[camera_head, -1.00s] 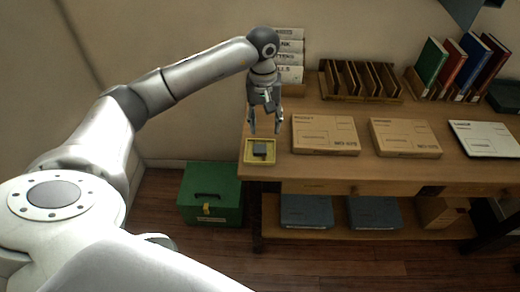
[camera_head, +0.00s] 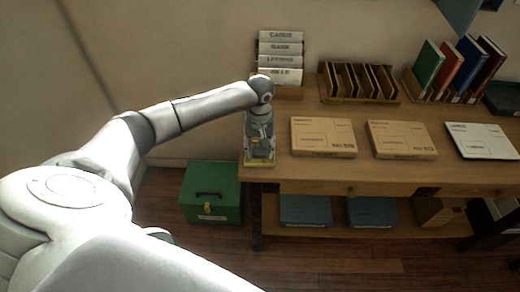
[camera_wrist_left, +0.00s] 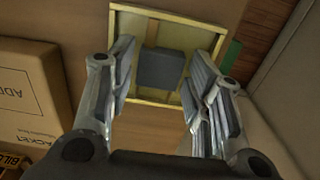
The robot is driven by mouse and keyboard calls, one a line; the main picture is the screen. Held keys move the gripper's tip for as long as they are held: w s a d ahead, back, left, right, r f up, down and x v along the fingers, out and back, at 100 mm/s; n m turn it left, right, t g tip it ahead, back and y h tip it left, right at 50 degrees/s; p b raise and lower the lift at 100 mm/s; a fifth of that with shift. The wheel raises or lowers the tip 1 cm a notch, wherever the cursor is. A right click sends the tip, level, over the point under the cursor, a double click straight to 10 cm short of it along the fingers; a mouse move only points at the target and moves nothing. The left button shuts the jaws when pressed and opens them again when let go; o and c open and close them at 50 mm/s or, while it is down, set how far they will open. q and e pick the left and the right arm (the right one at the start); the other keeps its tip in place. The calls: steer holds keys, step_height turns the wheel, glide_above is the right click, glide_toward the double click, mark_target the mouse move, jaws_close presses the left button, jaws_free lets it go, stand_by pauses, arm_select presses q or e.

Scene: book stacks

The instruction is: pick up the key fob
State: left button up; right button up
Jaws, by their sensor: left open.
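The key fob (camera_wrist_left: 160,69) is a small dark grey block. In the left wrist view it lies in a shallow yellow-rimmed tray (camera_wrist_left: 182,20). My left gripper (camera_wrist_left: 168,85) is open, with its fingers on either side of the fob and a gap showing on both sides. In the head view my left gripper (camera_head: 259,158) is low over the tray at the table's left end and hides the fob. My right gripper is not in view.
A flat cardboard box (camera_head: 323,137) lies just right of the tray, with another box (camera_head: 402,139) beyond it. A file holder (camera_head: 280,77) stands behind my arm. A green case (camera_head: 210,192) is on the floor at left.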

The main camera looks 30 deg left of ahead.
arm_select(q)
steer(key=c, duration=0.6)
steer(key=shift+r, duration=0.6)
steer(key=s+d+r+b, duration=0.1)
steer(key=s+d+r, duration=0.2)
steer(key=r, duration=0.1)
steer(key=s+d+r+b, duration=0.2)
steer(key=s+d+r, duration=0.1)
steer(key=d+r, duration=0.1)
steer(key=s+d+r+b, duration=0.1)
steer(key=s+d+r, duration=0.2)
steer(key=shift+s+d+r, duration=0.2)
steer(key=shift+d+r, duration=0.05)
steer(key=shift+r, duration=0.15)
